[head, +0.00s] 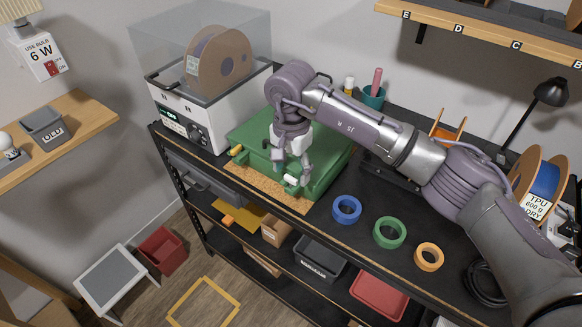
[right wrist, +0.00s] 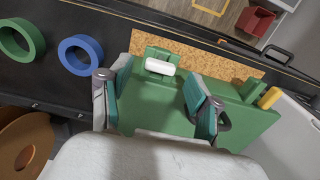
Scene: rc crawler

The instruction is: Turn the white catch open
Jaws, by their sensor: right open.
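A green case (head: 250,130) lies on the workbench with a cork mat (head: 262,190) along its front edge. The white catch (head: 291,181) is on the case's front; in the right wrist view the white catch (right wrist: 160,67) lies crosswise on a green mount. My right gripper (head: 292,171) is over the front of the case at this catch. In the right wrist view my right gripper (right wrist: 158,88) is open, its teal-padded fingers apart on either side of the catch's line, with nothing between the pads. I cannot tell whether a finger touches the catch. My left gripper is out of view.
A yellow catch (head: 236,151) sits at the case's left front. A white printer (head: 195,105) with a clear cover stands left of the case. Blue (head: 346,209), green (head: 389,232) and orange (head: 429,257) rings lie to the right. A spool (head: 538,185) stands farther right.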

